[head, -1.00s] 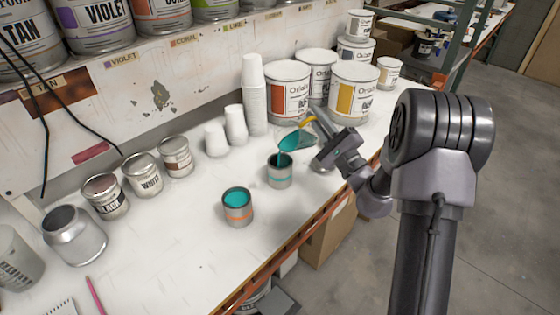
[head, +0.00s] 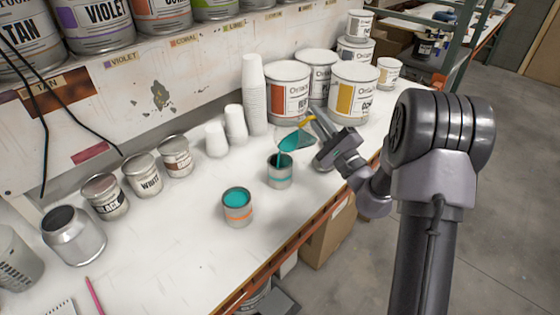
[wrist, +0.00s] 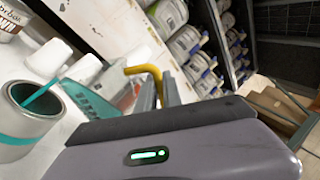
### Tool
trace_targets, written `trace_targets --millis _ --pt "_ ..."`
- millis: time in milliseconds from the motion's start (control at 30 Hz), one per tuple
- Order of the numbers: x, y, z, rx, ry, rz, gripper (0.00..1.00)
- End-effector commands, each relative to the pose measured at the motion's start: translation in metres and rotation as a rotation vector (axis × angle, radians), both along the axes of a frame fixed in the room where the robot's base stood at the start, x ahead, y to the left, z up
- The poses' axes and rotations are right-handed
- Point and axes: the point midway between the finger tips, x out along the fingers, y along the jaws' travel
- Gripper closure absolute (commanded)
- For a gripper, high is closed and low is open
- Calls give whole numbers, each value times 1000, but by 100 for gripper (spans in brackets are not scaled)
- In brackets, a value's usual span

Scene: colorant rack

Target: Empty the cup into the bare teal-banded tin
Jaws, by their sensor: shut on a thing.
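The cup (head: 291,142) is see-through with teal liquid inside and a yellow handle (head: 307,119). My gripper (head: 313,121) is shut on the handle and holds the cup tipped to the left, above the teal-banded tin (head: 280,176). A thin teal stream runs from the cup's lip into this open tin, which stands upright on the bench. In the wrist view the teal-banded tin (wrist: 28,128) is at left, with the stream entering its mouth. The cup (wrist: 90,102) is partly hidden there behind my gripper's body; the handle (wrist: 146,72) shows near the fingers.
An orange-banded tin (head: 238,208) full of teal paint stands in front and left. White paper cups (head: 235,125) and large paint cans (head: 288,92) stand behind. Small labelled tins (head: 143,178) are at left. The bench front (head: 200,270) is mostly clear.

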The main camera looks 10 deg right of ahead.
Motion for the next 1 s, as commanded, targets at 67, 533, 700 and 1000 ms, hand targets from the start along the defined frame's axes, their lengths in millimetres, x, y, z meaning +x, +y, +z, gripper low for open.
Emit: trace_targets --millis 67,533,700,1000 --pt "0 0 0 -1 -2 0 100" --pt "-1 2 2 -16 -14 -2 100" --pt "-1 2 2 -20 -18 -2 100" --pt "-2 3 3 -29 -26 -4 100"
